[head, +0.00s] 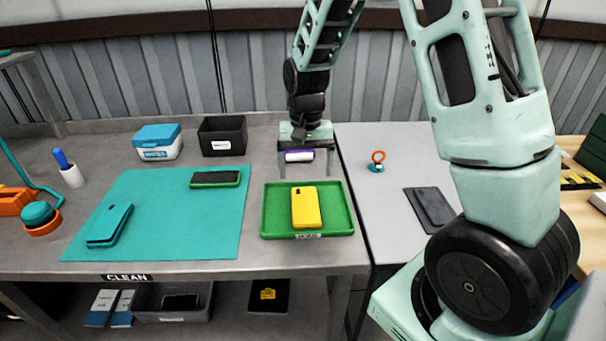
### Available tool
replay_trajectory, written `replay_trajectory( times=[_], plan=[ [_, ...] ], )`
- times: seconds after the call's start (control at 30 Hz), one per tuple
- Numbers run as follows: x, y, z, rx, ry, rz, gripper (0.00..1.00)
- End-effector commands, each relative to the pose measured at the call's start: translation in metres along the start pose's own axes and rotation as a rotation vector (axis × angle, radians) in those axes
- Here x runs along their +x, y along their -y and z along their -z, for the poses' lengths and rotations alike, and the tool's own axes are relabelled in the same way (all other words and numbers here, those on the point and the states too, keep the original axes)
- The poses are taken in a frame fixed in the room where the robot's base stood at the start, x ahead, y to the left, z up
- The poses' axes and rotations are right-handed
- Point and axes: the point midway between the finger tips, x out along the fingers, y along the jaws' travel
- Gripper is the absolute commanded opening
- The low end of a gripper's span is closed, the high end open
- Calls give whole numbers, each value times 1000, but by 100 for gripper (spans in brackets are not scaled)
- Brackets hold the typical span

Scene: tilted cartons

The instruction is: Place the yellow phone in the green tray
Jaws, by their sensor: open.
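The yellow phone (305,207) lies inside the green tray (343,222), near its middle, with its long side pointing away from me. The tray sits at the right end of the grey table. My gripper (296,172) is open above the far edge of the tray, beyond the phone and apart from it. A white and purple item shows between or behind the fingers; I cannot tell which.
A teal mat (160,228) left of the tray holds a teal phone (109,226) and a green-edged dark phone (215,178). A blue-lidded box (157,142) and black bin (222,137) stand behind. A dark flat device (430,208) lies on the right-hand table.

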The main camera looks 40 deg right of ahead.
Motion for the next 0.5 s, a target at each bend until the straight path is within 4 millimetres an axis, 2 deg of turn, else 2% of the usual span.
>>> replay_trajectory(
  times=[0.07, 0.17, 0.27, 0.3, 0.4, 0.5],
  plan=[
    [-8, 14, -14, -56, -1, 10, 87],
    [-20, 47, -60, -220, 0, 33, 87],
    [-35, 80, -133, -478, -2, 53, 87],
    [-40, 88, -166, -592, -6, 57, 87],
    [-48, 92, -241, -869, -21, 52, 87],
    [-50, 82, -293, -1081, -39, 36, 87]
  ],
)
